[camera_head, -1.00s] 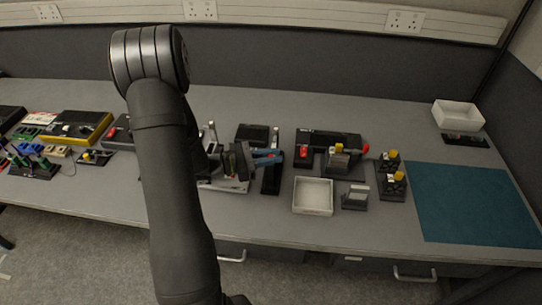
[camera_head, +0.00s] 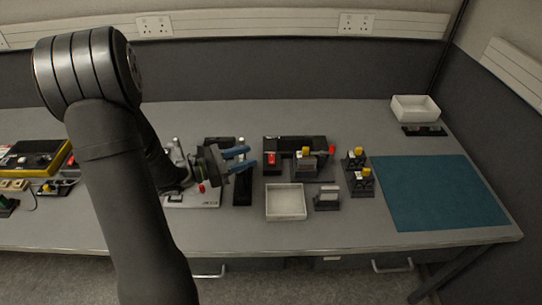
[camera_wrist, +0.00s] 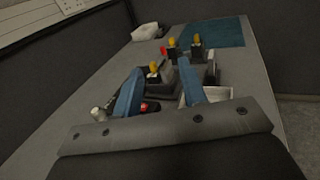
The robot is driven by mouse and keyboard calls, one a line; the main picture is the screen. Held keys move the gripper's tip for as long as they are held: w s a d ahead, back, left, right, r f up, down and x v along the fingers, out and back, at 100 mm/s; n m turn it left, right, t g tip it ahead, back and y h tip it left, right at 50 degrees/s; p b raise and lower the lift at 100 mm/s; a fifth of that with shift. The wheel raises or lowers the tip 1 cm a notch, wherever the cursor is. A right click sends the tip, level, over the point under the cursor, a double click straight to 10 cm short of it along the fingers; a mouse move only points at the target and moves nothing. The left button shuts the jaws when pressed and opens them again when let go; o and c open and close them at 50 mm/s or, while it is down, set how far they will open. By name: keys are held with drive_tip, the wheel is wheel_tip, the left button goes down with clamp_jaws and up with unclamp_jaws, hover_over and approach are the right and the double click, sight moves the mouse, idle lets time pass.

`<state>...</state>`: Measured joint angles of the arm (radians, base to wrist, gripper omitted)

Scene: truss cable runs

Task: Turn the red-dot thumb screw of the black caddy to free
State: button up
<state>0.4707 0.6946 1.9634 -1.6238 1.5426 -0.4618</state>
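My gripper (camera_head: 252,156) is open and empty, its two blue fingers pointing right above the bench. In the wrist view its fingers (camera_wrist: 160,66) frame the bench ahead. A black unit (camera_head: 295,143) stands just to their right, with a red knob (camera_head: 271,158) at its front left. A red knob also shows between the fingers in the wrist view (camera_wrist: 150,107). A yellow-topped fixture (camera_head: 305,155) stands at the unit's front, with a red part (camera_head: 332,150) to its right. I cannot tell which piece is the black caddy, and no red-dot mark is readable.
A white tray (camera_head: 286,215) and a small grey-and-black stand (camera_head: 327,201) lie in front. Two black blocks with yellow knobs (camera_head: 362,178) stand to the right. A teal mat (camera_head: 440,190) is clear. A white bin (camera_head: 415,101) sits at the back right.

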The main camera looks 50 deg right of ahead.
drive_tip(key=s+d+r, duration=0.1)
drive_tip(key=s+r, duration=0.4)
drive_tip(key=s, duration=0.4)
drive_tip(key=shift+s+d+r, duration=0.3)
drive_tip(key=shift+r, duration=0.1)
drive_tip(key=w+a+f+n+t+h, duration=0.1)
drive_tip(key=w+a+f+t, duration=0.1)
drive_tip(key=w+a+f, duration=0.3)
drive_tip(key=w+a+f+n+t, duration=0.2)
drive_tip(key=w+a+f, duration=0.15)
drive_tip(key=a, duration=0.45)
drive_tip(key=w+a+f+n+t+h, duration=0.1)
drive_tip(key=w+a+f+t, duration=0.15)
drive_tip(key=w+a, duration=0.3)
drive_tip(key=shift+g, duration=0.45)
drive_tip(key=d, duration=0.5)
drive_tip(key=s+d, duration=0.1)
drive_tip(key=d, duration=0.5)
drive_tip(key=s+d, duration=0.1)
drive_tip(key=d, duration=0.4)
drive_tip(key=shift+s+d+f, duration=0.1)
drive_tip(key=shift+s+d, duration=0.1)
drive_tip(key=shift+d, duration=0.1)
clamp_jaws()
